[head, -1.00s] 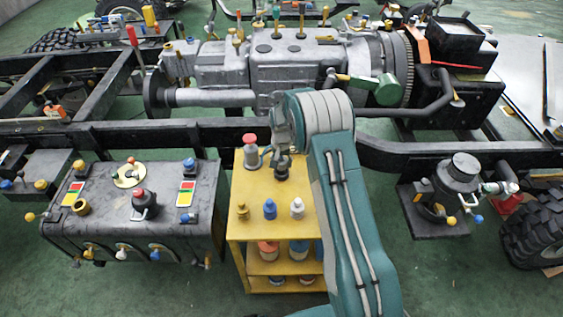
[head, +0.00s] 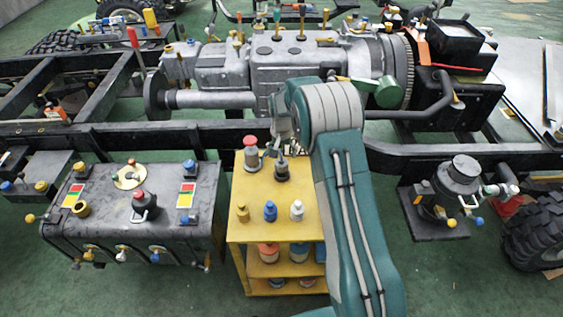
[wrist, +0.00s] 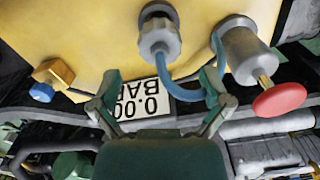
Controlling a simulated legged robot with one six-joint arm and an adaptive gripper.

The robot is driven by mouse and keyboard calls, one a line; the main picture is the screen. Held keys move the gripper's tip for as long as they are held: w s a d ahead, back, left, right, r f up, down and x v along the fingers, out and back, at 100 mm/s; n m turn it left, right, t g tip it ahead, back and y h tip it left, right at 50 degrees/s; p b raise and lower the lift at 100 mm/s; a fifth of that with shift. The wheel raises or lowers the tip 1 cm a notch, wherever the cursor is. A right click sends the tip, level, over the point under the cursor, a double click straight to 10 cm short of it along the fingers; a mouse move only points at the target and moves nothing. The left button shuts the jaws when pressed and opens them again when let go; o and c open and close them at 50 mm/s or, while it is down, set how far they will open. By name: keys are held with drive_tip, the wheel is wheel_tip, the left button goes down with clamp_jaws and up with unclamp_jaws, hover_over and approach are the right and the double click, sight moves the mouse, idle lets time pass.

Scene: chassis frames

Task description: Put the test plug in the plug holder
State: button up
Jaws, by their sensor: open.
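The test plug (wrist: 160,38), a grey knurled fitting with a pale end, stands on the yellow cart top with a blue hose attached. A dark ring, apparently the plug holder (wrist: 157,10), shows around its far end; how deep the plug sits is hard to tell. In the head view the plug (head: 282,163) stands upright on a dark base. My gripper (wrist: 160,86) is open and empty, its fingers spread apart and clear of the plug. In the head view my gripper (head: 284,130) hangs just above the plug, partly hidden by my arm.
A grey pump (wrist: 245,52) with a red knob stands close beside the plug, joined by the blue hose. A "0.00 BAR" display (wrist: 145,103) is on the cart. Brass, blue (head: 270,211) and white fittings stand at the cart's front. A black chassis rail (head: 180,135) runs behind.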

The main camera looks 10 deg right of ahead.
wheel_tip(320, 180, up, 6)
drive_tip(key=shift+r, duration=0.2)
drive_tip(key=s+r+n+t, duration=0.1)
drive_tip(key=s+r, duration=0.6)
drive_tip(key=r, duration=0.3)
drive_tip(key=s+r+n+t, duration=0.1)
drive_tip(key=s+r+t, duration=0.1)
drive_tip(key=s+r, duration=0.65)
drive_tip(key=s+r+n+t, duration=0.1)
drive_tip(key=s, duration=1)
drive_tip(key=s+r+n+t, duration=0.1)
drive_tip(key=s+r, duration=0.1)
drive_tip(key=s, duration=0.9)
drive_tip(key=shift+r+n+t, duration=0.25)
drive_tip(key=shift+n+t, duration=0.05)
drive_tip(key=shift+n, duration=0.1)
drive_tip(key=shift+w+a, duration=0.1)
